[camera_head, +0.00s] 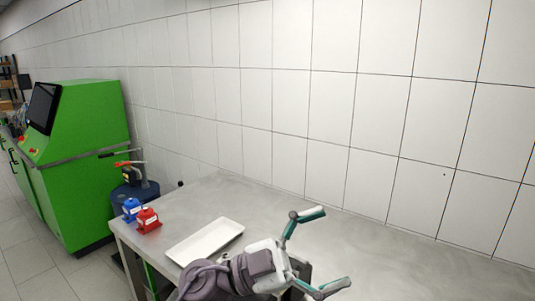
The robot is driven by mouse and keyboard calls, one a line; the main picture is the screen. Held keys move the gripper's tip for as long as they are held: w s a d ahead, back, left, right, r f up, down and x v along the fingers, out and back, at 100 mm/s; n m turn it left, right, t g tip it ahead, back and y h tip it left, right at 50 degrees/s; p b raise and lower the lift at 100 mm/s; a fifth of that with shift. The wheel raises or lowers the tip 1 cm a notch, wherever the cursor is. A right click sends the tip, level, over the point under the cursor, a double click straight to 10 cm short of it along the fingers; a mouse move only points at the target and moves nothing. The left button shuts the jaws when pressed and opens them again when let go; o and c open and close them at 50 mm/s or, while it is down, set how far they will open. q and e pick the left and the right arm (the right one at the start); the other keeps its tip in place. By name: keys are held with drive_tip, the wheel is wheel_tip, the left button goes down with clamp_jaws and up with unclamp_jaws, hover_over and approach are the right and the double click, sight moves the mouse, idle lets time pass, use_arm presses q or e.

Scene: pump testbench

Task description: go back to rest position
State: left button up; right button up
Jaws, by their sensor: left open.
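My left gripper (322,249) shows at the bottom middle of the head view, above the metal table (395,262). Its two teal fingers are spread wide and nothing is between them. My grey arm comes in from the bottom edge, left of the gripper. My right gripper is not in view.
A white tray (206,241) lies on the table left of my gripper. A red pump (147,220) and a blue pump (131,209) stand at the table's left end. A green machine (85,165) and a blue drum (135,193) stand beyond it. The table's right part is clear, with a tiled wall behind.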

use_arm(q)
drive_tip(key=w+a+f+n+t+y, duration=0.2)
drive_tip(key=w+a+n+t+y, duration=0.3)
drive_tip(key=n+t, duration=0.45)
drive_tip(key=w+a+f+n+t+y, duration=0.3)
drive_tip(key=a+n+t+y, duration=0.2)
drive_tip(key=a+n+t, duration=0.5)
drive_tip(key=s+a+f+n+g+y, duration=0.25)
drive_tip(key=a+f+y, duration=0.3)
drive_tip(key=f, duration=0.45)
drive_tip(key=s+a+f+n+g+y, duration=0.25)
drive_tip(key=a+f+y, duration=0.35)
drive_tip(key=f, duration=0.4)
drive_tip(key=s+a+f+m+g+y, duration=0.1)
drive_tip(key=s+a+f+g, duration=0.1)
drive_tip(key=s+f+g, duration=0.55)
drive_tip(key=s+a+f+g, duration=0.1)
drive_tip(key=s+f+g, duration=0.2)
drive_tip(key=s+f, duration=0.85)
drive_tip(key=s+f+g+b, duration=0.1)
drive_tip(key=s+f, duration=0.1)
drive_tip(key=f, duration=1)
drive_tip(key=s+f+b, duration=0.1)
drive_tip(key=s+f, duration=0.1)
drive_tip(key=f, duration=0.9)
drive_tip(key=s+a+f+g+b, duration=0.1)
drive_tip(key=s+a+f, duration=0.2)
drive_tip(key=s+f, duration=1.4)
drive_tip(key=shift+f+g, duration=0.3)
drive_tip(key=shift+f, duration=0.2)
